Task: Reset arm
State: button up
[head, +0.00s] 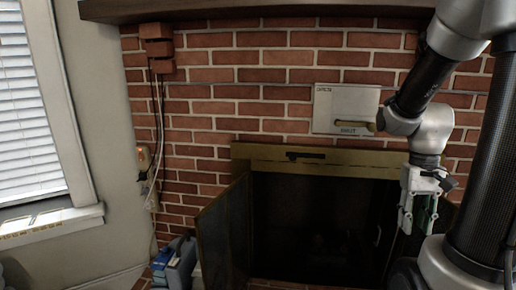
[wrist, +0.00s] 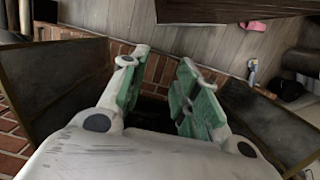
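My gripper (head: 418,222) hangs at the right of the head view, pointing down, in front of the right part of the fireplace opening. In the wrist view my gripper (wrist: 156,92) has its two green-padded fingers apart, with a clear gap and nothing between them. My arm folds down from the upper right of the head view, and its upper joint covers part of the brick wall.
The open fireplace (head: 310,225) has a brass frame and a door panel (head: 224,240) swung out at left. A metal plate with a handle (head: 345,109) is on the bricks. A blue-grey object (head: 175,265) stands at lower left. The wrist view shows wooden floor (wrist: 205,42).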

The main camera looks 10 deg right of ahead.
jog(key=s+a+r+n+t, duration=0.3)
jog(key=a+r+t, duration=0.3)
jog(key=a+r, duration=0.3)
notch_tip(320, 180, up, 3)
jog(key=shift+a+r+n, duration=0.1)
jog(key=shift+a+n, duration=0.05)
jog(key=shift+n, duration=0.15)
dwell(1.3)
